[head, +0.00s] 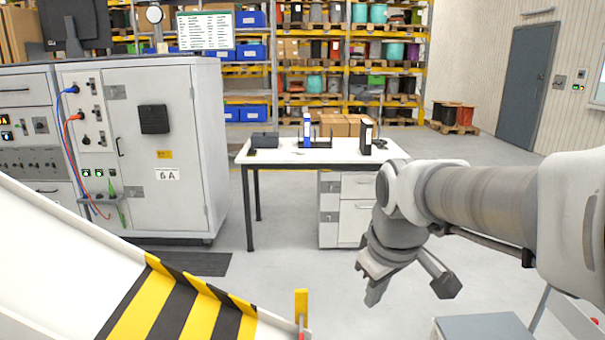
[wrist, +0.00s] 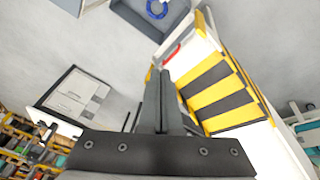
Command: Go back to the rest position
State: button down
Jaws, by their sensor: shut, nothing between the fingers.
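My gripper (head: 374,292) hangs from my arm at the right of the head view, pointing down over the grey floor. In the wrist view the two fingers of my gripper (wrist: 159,92) lie together, shut with nothing between them. It touches nothing that I can see. My arm reaches in from the right edge of the head view and bends down at the wrist.
A white surface with a yellow-black striped edge (head: 178,306) fills the lower left. A white desk (head: 285,154) stands beyond, beside a grey cabinet (head: 180,90). The wrist view shows a grey bin (wrist: 130,14) with a blue ring (wrist: 157,9). Open floor lies between.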

jog(key=s+d+m+t, duration=0.25)
jog(key=s+m, duration=0.45)
jog(key=s, duration=0.6)
notch_tip(320, 180, up, 13)
jog(key=p, duration=1.3)
jog(key=shift+n+g, duration=0.3)
jog(key=shift+g, duration=0.05)
jog(key=shift+s+d, duration=0.1)
